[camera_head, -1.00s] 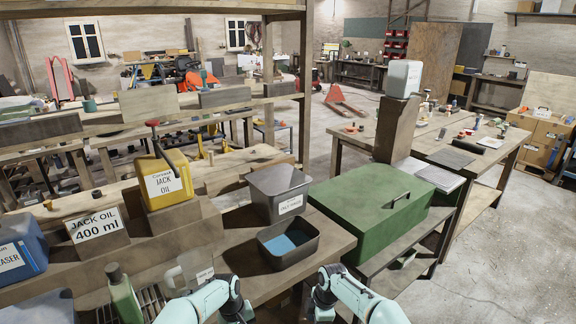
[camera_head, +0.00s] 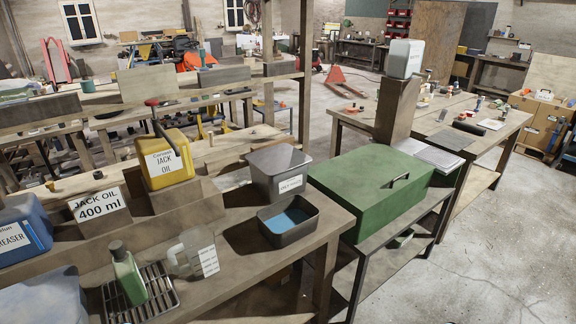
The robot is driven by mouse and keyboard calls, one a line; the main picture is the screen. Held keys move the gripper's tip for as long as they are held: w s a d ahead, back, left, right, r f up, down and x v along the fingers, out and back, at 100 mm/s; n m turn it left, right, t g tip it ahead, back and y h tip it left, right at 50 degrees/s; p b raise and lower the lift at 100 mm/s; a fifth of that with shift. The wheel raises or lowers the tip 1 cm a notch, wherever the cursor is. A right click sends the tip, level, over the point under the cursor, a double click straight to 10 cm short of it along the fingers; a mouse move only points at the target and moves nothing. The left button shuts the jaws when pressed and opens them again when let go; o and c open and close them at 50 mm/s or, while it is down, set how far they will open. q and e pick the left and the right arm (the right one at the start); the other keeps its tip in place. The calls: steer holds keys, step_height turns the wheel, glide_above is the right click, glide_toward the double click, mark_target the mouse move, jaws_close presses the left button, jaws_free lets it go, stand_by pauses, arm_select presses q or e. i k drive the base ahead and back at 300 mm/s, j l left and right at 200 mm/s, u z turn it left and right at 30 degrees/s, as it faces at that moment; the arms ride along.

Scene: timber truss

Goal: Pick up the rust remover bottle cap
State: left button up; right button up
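A green bottle (camera_head: 132,280) with a dark cap (camera_head: 117,248) stands on a slatted metal rack (camera_head: 165,295) at the lower left of the bench. No rust remover label is readable on it, so I cannot tell whether this is the rust remover bottle. The cap sits on top of the bottle. Small dark caps or plugs (camera_head: 98,175) lie further back on a timber beam; I cannot tell what they belong to. Neither of my grippers is in view.
A clear jug (camera_head: 190,258) stands right of the bottle. A dark tray with blue liquid (camera_head: 272,241), a grey bin (camera_head: 262,175) and a green box (camera_head: 340,200) stand further right. A yellow jack oil can (camera_head: 175,182) and a blue container (camera_head: 30,255) are at left.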

mark_target(115, 247)
steer(key=u, duration=1.35)
